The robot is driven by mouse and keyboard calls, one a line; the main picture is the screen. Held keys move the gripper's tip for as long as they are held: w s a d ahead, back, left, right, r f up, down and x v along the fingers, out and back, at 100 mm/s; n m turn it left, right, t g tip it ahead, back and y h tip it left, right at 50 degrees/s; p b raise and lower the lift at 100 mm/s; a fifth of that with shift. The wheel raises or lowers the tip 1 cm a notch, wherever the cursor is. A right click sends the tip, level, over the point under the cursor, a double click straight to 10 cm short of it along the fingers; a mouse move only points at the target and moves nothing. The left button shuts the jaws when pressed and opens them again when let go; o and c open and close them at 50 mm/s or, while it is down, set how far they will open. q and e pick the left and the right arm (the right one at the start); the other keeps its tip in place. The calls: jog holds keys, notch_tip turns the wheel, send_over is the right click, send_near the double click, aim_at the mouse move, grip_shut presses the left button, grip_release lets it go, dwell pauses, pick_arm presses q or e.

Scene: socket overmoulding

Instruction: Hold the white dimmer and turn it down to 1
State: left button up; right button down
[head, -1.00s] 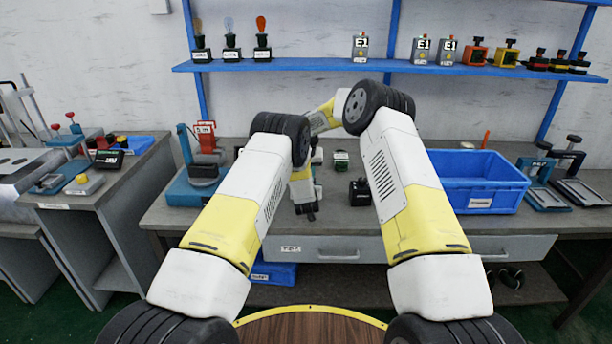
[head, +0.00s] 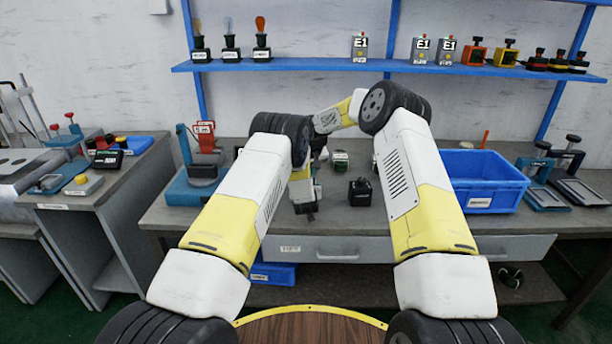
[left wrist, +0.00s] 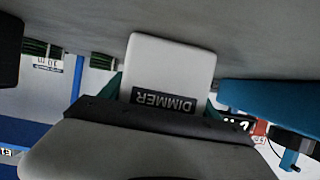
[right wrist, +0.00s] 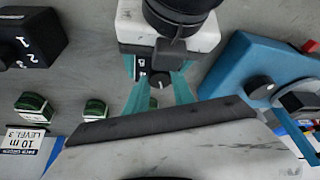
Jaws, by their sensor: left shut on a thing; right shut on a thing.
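The white dimmer (left wrist: 172,62) is a pale block with a dark DIMMER label, upside down in the left wrist view. My left gripper (left wrist: 162,100) is shut on it, with teal fingers at its two sides. In the right wrist view my right gripper (right wrist: 159,90) has its teal fingers closed around a small dark round knob (right wrist: 160,80) with a white mark. The mark points roughly up in that picture. The numbers by the knob are mostly hidden, so I cannot read the setting. In the head view my arms hide both fingertips and most of the dimmer.
A black box marked with numbers (right wrist: 30,40) and small green blocks (right wrist: 95,110) lie on the bench. A blue device (right wrist: 245,70) stands close to the right gripper. A blue bin (head: 480,180) is on the right of the bench, and a shelf (head: 330,64) runs above.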

jog(key=c, duration=1.1)
grip_release()
jog(key=shift+o, duration=0.2)
jog(key=shift+r, duration=0.1)
jog(key=v, duration=1.1)
jog(key=shift+s+r, duration=0.25)
jog(key=shift+r, duration=0.1)
jog(key=shift+d, duration=0.1)
